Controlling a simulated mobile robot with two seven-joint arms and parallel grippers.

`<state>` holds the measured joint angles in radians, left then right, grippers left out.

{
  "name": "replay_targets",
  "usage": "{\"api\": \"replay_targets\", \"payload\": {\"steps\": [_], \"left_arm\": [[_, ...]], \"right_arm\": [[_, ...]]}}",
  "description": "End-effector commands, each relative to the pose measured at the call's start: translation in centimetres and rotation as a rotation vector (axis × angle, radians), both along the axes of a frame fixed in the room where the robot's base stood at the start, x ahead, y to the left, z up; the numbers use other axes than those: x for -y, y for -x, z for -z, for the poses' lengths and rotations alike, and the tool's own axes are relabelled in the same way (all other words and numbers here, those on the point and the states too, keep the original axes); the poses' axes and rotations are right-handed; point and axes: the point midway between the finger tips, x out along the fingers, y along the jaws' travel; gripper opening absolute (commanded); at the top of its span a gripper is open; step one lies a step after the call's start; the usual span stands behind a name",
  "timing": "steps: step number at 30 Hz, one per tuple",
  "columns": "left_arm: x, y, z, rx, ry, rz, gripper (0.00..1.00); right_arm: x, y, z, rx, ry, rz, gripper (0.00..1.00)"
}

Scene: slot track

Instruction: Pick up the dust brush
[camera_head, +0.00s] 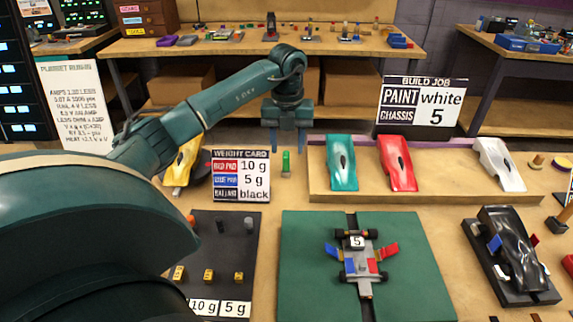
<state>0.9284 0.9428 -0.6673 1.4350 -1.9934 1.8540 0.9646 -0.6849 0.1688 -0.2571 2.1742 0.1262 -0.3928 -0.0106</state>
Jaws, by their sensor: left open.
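My left gripper (288,146) is open, with its two blue-green fingers pointing down. It is over the table behind the weight card. A small upright green item (286,163) stands just below and between the fingertips in the picture. It looks like the dust brush, but it is too small to be sure. The gripper appears empty. Whether the fingers are around the item or above it, I cannot tell. My right gripper is not in view.
The weight card (241,176) stands left of the green item. A wooden stand with teal (341,163), red (398,163) and white (499,164) car bodies is to the right. A green mat (307,262) with a chassis (359,262) lies in front. A yellow body (183,163) is partly hidden.

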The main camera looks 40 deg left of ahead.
Motion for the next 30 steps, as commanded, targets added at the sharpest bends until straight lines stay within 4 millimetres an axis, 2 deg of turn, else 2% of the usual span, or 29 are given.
{"api": "replay_targets", "payload": {"steps": [5,13,22,30], "left_arm": [[-0.1,0.1,1.3,-0.002,0.001,-0.001,0.45],[-0.4,0.1,5.1,-0.002,0.001,0.001,0.45],[-0.5,0.1,5.7,0.001,0.001,0.000,0.45],[-0.5,0.1,5.7,0.001,0.001,0.001,0.25]], "right_arm": [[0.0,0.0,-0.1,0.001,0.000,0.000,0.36],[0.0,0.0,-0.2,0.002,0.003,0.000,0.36],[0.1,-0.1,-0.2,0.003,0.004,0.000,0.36],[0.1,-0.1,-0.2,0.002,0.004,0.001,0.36]]}}
